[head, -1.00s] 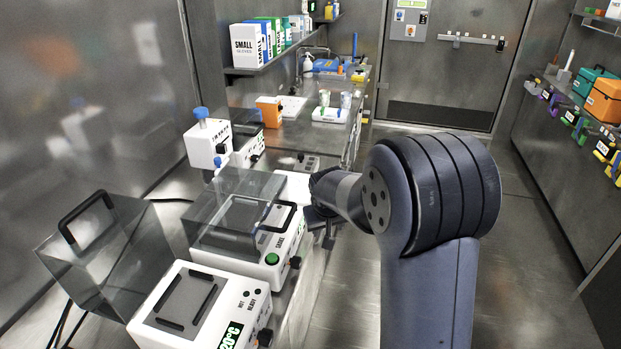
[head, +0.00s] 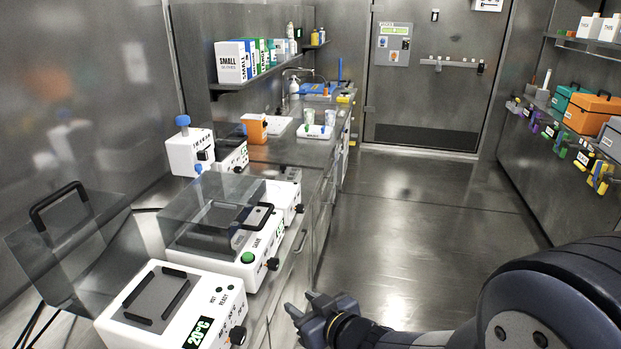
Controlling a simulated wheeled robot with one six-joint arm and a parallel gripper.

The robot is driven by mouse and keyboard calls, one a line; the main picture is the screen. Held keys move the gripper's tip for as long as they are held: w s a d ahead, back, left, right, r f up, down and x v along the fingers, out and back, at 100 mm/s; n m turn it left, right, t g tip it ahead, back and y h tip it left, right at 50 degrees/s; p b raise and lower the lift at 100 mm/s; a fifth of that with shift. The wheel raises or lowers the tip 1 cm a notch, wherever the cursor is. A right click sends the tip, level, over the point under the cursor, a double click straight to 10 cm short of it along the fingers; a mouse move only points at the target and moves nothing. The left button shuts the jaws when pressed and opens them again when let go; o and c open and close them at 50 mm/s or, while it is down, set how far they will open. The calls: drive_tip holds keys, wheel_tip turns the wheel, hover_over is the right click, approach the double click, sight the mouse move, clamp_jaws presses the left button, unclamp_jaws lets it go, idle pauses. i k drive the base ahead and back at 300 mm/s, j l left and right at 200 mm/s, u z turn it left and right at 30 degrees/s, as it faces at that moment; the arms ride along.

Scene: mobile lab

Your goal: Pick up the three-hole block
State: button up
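My gripper (head: 301,303) is low in the middle of the head view, in front of the counter's front edge and to the right of the white 20°C device. Its two fingers look apart, with nothing visible between them. I cannot make out a three-hole block for certain. A small grey item (head: 290,174) lies on the counter behind the lidded device, partly hidden and too small to identify.
The white 20°C device (head: 208,297) and the device with a clear lid and green button (head: 258,235) stand on the left counter. An orange box (head: 254,128) and a white tray (head: 314,132) are farther back. The floor (head: 420,215) is clear.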

sight(289, 175)
drive_tip(key=i, duration=1.25)
drive_tip(key=i+u, duration=0.15)
drive_tip(key=i, duration=0.25)
drive_tip(key=i+l+u, duration=0.15)
drive_tip(key=i, duration=0.25)
